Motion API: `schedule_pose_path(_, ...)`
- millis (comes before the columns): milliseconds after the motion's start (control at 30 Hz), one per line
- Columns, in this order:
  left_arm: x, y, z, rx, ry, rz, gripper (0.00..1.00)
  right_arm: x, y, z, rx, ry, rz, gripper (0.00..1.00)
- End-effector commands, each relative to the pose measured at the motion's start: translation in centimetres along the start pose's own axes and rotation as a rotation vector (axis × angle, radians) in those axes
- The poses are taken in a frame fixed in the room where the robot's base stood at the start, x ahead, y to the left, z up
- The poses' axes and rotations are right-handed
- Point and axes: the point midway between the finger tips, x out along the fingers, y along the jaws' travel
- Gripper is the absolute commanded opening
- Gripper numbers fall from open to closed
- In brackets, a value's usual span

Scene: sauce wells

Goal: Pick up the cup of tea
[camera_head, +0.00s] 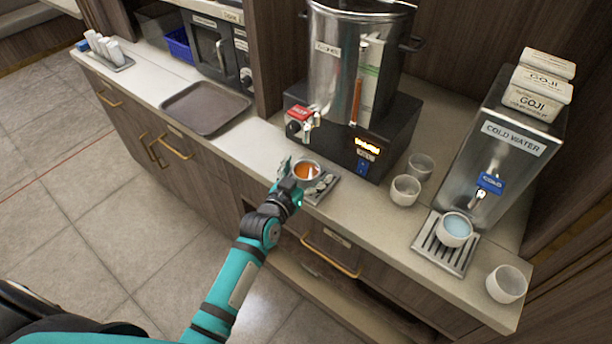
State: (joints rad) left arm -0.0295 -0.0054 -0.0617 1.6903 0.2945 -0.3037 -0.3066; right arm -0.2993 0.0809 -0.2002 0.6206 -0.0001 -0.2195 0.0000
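The cup of tea (306,170) is a small pale cup with orange-brown liquid. It is upright at the small drip tray (325,188) below the tap of the large metal urn (334,62). My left gripper (293,176) is at the cup's near left side, with one finger rising along its left edge. The other finger is hard to make out against the cup and tray, so I cannot tell whether the gripper is closed on the cup. My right gripper is not in view.
Two empty cups (405,191) stand right of the urn. A cup of water (455,230) sits under the cold water dispenser (508,150), and another cup (506,284) is near the counter's right end. A brown tray (205,108) lies to the left.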

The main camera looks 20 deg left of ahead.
Motion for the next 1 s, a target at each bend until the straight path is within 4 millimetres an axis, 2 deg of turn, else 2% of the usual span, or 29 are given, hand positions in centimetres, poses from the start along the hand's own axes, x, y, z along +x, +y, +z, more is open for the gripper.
schedule_pose_path(67, 0.0, 0.0, 0.0, 0.0, 0.0, 0.0, 0.8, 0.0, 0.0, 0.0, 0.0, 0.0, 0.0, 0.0)
schedule_pose_path(500, 0.0, 0.0, 0.0, 0.0, -0.001, 0.0, 0.23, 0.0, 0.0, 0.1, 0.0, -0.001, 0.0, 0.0)
schedule_pose_path(833, -0.1, 0.0, -0.3, 0.0, 0.001, 0.0, 0.23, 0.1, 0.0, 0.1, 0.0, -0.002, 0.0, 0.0)
schedule_pose_path(1000, -0.3, 0.0, -1.5, 0.0, 0.004, 0.0, 0.23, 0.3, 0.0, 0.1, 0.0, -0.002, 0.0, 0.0)
